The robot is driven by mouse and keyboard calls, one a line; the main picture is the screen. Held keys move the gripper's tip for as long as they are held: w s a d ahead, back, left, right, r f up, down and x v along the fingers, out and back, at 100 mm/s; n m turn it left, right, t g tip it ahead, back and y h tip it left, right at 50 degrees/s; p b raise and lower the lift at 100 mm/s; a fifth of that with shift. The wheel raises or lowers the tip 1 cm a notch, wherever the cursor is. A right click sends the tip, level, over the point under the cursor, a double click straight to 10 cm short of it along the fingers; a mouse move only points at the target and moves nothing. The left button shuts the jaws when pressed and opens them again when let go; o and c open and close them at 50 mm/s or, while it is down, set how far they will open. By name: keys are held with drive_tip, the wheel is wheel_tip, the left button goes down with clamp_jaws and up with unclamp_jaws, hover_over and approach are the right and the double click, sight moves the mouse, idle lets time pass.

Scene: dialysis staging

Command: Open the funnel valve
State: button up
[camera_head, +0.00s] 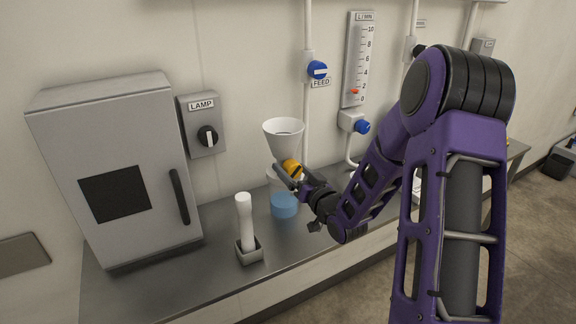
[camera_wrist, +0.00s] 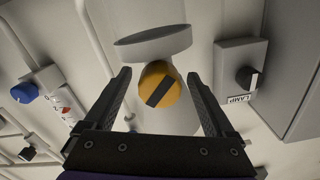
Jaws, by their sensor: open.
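The funnel (camera_head: 283,136) is a pale grey cone above the bench, and it also shows in the wrist view (camera_wrist: 152,42). Its valve (camera_head: 292,167) is an orange-yellow knob with a dark bar across it; in the wrist view the knob (camera_wrist: 160,87) faces me and the bar is slanted. My gripper (camera_head: 283,175) is open, with its two fingers on either side of the knob. In the wrist view my gripper (camera_wrist: 162,80) shows gaps between each finger and the knob. A container with blue liquid (camera_head: 284,204) stands below the funnel, partly hidden by my gripper.
A grey cabinet (camera_head: 112,165) and LAMP switch (camera_head: 202,125) are at left. A white cylinder (camera_head: 244,222) stands in a small holder on the bench (camera_head: 190,290). A blue FEED knob (camera_head: 317,69), gauge (camera_head: 358,60) and another blue knob (camera_head: 362,127) are on the wall.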

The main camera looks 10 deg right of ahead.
idle(0.3)
drive_tip(key=c, duration=1.4)
drive_tip(key=shift+o, duration=0.2)
drive_tip(key=shift+f+n+b, duration=0.1)
drive_tip(key=shift+n+b, duration=0.2)
drive_tip(key=shift+b, duration=0.4)
drive_tip(key=shift+n+b, duration=0.3)
drive_tip(key=shift+b, duration=0.25)
drive_tip(key=n+b, duration=0.2)
drive_tip(key=b, duration=0.2)
drive_tip(key=shift+f+n+b, duration=0.1)
drive_tip(key=shift+n+b, duration=0.25)
drive_tip(key=shift+n, duration=0.05)
drive_tip(key=shift+r+n+b, duration=0.25)
drive_tip(key=shift+n+b, duration=1.1)
drive_tip(key=shift+n, duration=0.35)
